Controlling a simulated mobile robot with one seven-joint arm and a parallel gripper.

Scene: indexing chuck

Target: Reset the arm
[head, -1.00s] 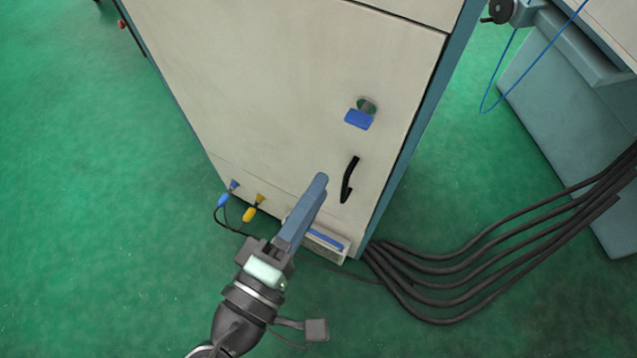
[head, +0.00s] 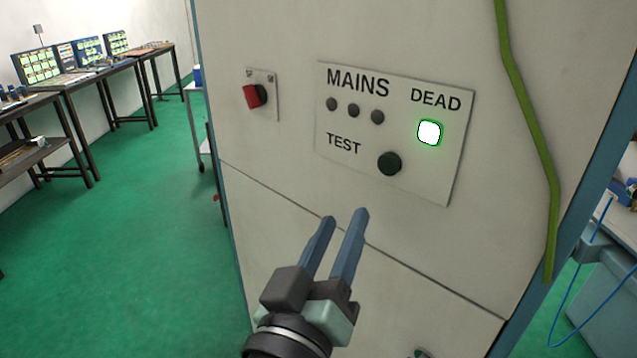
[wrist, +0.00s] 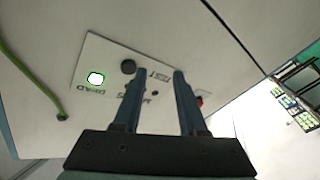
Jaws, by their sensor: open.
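My gripper (head: 342,222) is open and empty in the lower middle of the head view, its two blue-grey fingers apart and pointing up toward the cabinet front. In the wrist view, my gripper (wrist: 160,75) shows both fingers apart with the panel beyond them. The mains panel (head: 335,145) is a pale plate on the cabinet, marked MAINS, TEST and DEAD. Its DEAD lamp (head: 429,132) glows white with a green rim. The dark round test button (head: 389,163) sits below the lamp. The fingertips appear below the panel in the head view; I cannot tell the gap.
The tall cream cabinet (head: 285,190) fills the middle. A red switch (head: 255,96) is left of the panel. A green cable (head: 545,170) runs down the right side. Benches (head: 95,75) with equipment stand at the far left. Green floor (head: 130,240) is open at the left.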

